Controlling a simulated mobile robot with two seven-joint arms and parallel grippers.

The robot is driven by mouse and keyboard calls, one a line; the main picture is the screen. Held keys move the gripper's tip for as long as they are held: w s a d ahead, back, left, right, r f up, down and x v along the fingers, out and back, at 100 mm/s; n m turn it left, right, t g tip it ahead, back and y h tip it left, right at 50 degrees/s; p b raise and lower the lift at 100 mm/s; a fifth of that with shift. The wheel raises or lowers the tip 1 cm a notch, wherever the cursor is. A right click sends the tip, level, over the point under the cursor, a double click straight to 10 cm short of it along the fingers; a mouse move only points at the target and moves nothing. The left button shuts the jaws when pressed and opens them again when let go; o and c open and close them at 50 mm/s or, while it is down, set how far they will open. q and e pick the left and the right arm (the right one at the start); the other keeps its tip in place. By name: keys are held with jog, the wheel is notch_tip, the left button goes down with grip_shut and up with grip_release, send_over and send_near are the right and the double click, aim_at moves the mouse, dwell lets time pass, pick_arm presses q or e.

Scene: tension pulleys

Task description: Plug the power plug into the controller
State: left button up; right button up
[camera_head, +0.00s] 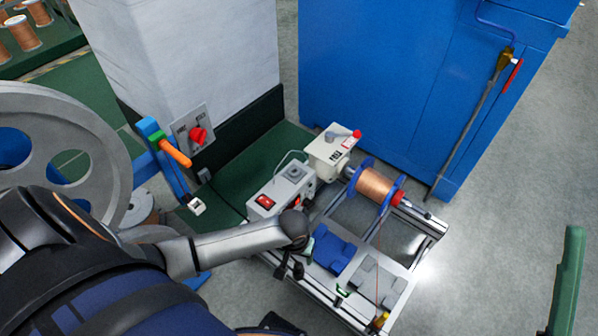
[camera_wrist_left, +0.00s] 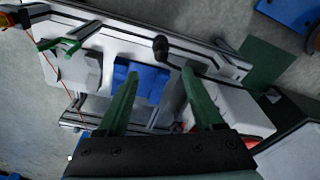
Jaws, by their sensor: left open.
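The controller, which I take to be the pale box with a red switch (camera_head: 281,191), stands at the left end of the metal frame. In the left wrist view a white box (camera_wrist_left: 226,108) with a red part is partly behind a finger. A small white block (camera_head: 197,205), possibly the power plug, hangs below the blue post; I cannot tell for sure. My left gripper (camera_wrist_left: 160,76) is open, its green fingers apart with nothing between them, above the frame. In the head view its hand is partly hidden by the arm.
The metal frame (camera_head: 427,238) carries a copper wire spool (camera_head: 375,185) and blue blocks (camera_head: 335,252). A second pale box (camera_head: 330,150) stands behind the controller. A large blue cabinet (camera_head: 400,80) is behind.

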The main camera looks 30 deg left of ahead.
aim_at(299, 266)
pick_arm(q)
jog(key=f+b, duration=0.1)
jog(key=f, duration=0.1)
jog(key=f+b, duration=0.1)
jog(key=f, duration=0.1)
jog(key=w+f+b, duration=0.1)
jog(key=f+b, duration=0.1)
jog(key=f, duration=0.1)
jog(key=shift+a, duration=0.1)
pick_arm(e)
jog(key=shift+m, duration=0.5)
notch_tip(299, 266, down, 4)
jog(key=shift+w+a+f, duration=0.1)
jog(key=shift+a+f, duration=0.05)
jog(key=shift+f, duration=0.05)
pick_arm(q)
jog(key=f+b, duration=0.2)
jog(key=f, duration=0.1)
jog(key=f+b, duration=0.1)
jog(key=shift+w+a+f+b, duration=0.25)
jog(key=shift+w+a+b, duration=0.05)
jog(key=shift+w+b, duration=0.1)
jog(key=shift+f, duration=0.4)
jog(key=shift+r, duration=0.1)
pick_arm(e)
jog(key=shift+g, duration=0.3)
jog(key=f, duration=0.4)
jog(key=shift+w+a+f, duration=0.1)
jog(key=shift+a+f, duration=0.2)
